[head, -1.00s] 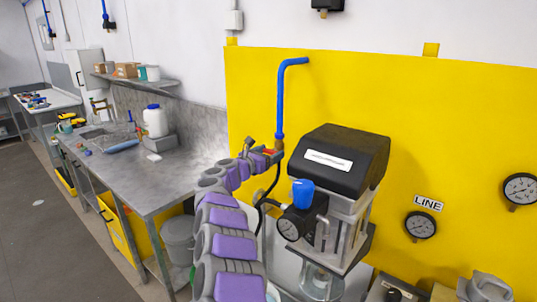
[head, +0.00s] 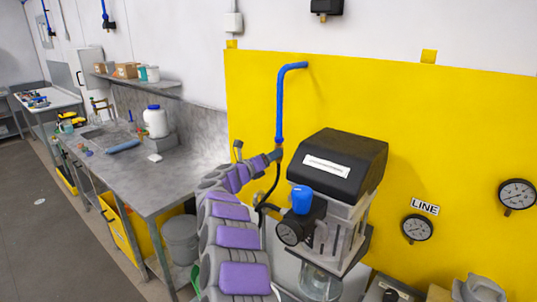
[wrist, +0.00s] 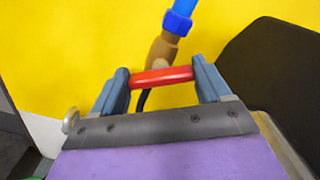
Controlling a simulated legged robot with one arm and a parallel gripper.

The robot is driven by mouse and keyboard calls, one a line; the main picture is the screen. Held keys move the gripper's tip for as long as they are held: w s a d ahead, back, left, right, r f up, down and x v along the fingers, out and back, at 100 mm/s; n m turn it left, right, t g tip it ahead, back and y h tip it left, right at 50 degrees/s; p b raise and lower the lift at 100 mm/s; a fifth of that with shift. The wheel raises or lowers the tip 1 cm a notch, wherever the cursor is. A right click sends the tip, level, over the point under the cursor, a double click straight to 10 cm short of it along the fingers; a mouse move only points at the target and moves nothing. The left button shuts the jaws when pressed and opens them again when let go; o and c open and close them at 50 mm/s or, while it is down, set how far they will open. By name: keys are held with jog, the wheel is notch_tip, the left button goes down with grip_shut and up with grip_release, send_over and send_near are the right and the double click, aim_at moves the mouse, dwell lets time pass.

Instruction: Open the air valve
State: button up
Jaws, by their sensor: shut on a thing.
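The air valve is a brass body (wrist: 163,48) at the lower end of the blue pipe (head: 280,105), in front of the yellow wall panel. Its red handle (wrist: 161,77) lies crosswise between my fingers in the wrist view, just below the brass body. My gripper (head: 274,155) is shut on the red handle; both fingers (wrist: 161,82) meet its ends. In the head view my gripper is at the foot of the blue pipe and hides most of the valve. The blue pipe also shows at the top of the wrist view (wrist: 182,14).
Right of my gripper stands the agitator machine with a black cover (head: 338,155), a blue-knobbed regulator (head: 302,200) and a gauge. A black hose hangs below the valve. A steel bench (head: 165,180) is at left. Wall gauges (head: 417,228) are at right.

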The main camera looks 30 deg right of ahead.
jog(key=n+p, duration=0.4)
jog(key=n, duration=0.1)
jog(key=n+p, duration=0.4)
jog(key=n, duration=0.2)
jog(key=shift+w+a+f+p, duration=0.1)
jog(key=shift+w+a+p, duration=0.1)
jog(key=shift+p, duration=0.15)
jog(key=shift+f+n, duration=0.1)
jog(key=shift+n, duration=0.3)
